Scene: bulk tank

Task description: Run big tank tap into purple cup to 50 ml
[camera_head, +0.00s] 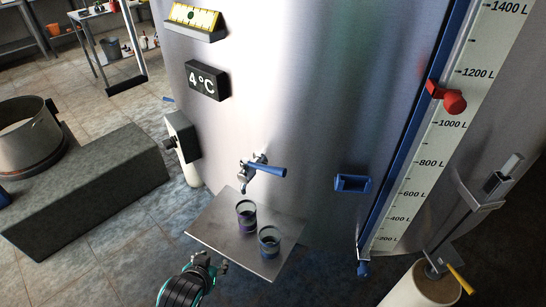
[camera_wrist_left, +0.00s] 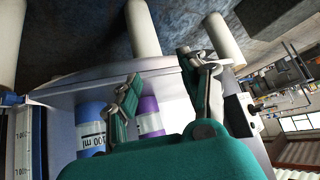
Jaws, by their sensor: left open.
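The purple cup (camera_head: 246,222), clear with a purple band, stands upright on the metal shelf, close below the tap. The tank's tap (camera_head: 258,167) has a blue lever pointing right; no stream shows from its spout. I cannot tell any liquid level in the cup. My left gripper (camera_head: 212,264) is open and empty at the shelf's front left edge, apart from the cups. In the left wrist view the purple cup (camera_wrist_left: 150,118) shows between and beyond the open fingers (camera_wrist_left: 157,75). My right gripper is not in view.
A blue-banded cup (camera_head: 269,246) stands on the shelf (camera_head: 212,226), right of and nearer than the purple one. In the left wrist view it (camera_wrist_left: 90,128) reads 100 ml. A blue bracket (camera_head: 352,183) juts from the tank (camera_head: 310,100). The shelf's left part is bare.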

